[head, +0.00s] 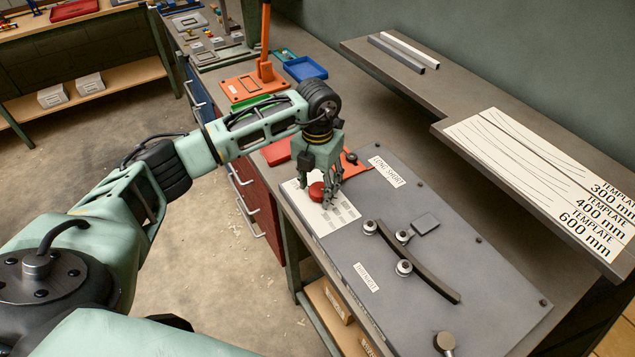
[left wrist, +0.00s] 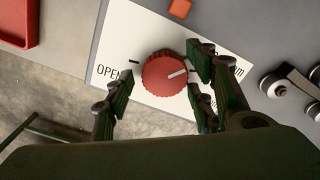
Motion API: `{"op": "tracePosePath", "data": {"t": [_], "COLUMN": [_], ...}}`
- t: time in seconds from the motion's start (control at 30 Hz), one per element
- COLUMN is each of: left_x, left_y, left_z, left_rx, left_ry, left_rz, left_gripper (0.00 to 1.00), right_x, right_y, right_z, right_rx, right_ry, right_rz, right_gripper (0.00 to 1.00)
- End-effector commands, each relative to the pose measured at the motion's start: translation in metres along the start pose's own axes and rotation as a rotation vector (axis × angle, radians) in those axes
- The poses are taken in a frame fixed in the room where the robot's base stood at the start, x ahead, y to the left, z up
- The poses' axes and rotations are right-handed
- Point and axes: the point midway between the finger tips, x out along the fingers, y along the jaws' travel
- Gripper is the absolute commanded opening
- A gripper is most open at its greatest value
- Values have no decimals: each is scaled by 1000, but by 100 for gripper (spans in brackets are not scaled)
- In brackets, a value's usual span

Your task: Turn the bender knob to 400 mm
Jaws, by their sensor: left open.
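The bender knob (head: 316,190) is a red ridged dial on a white label plate (head: 300,206) at the bender's left end. In the left wrist view the knob (left wrist: 161,76) has a white pointer line aimed right and slightly up. "OPEN" is printed to its left; the "mm" marks on its right are partly hidden by my fingers. My left gripper (head: 327,196) is over the knob with its fingers pointing down. In the left wrist view my left gripper (left wrist: 160,77) is open, its fingers on both sides of the knob. Contact cannot be told. My right gripper is not in view.
The grey bender plate (head: 450,295) carries a dark curved bar (head: 420,264) with rollers. A template sheet (head: 520,165) marked 300, 400 and 600 mm lies on the bench at right. An orange press (head: 245,88) and blue tray (head: 306,69) stand behind my arm.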

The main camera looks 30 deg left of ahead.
Motion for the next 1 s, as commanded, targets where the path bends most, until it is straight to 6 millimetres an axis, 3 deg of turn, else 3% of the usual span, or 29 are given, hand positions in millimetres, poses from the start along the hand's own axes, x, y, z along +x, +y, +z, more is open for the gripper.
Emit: {"op": "tracePosePath", "data": {"t": [0.1, 0.57, 1.0], "left_x": [0, 0, 2], "left_y": [0, 1, 2], "left_z": [0, 0, 2], "left_rx": [0, -1, 109], "left_ry": [0, 0, -3], "left_rz": [0, 1, 5], "left_gripper": [50, 10, 9], "right_x": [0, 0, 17], "right_y": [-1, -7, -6], "right_z": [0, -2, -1], "right_rx": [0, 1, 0], "right_ry": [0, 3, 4], "right_rz": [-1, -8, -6], "right_gripper": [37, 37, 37]}}
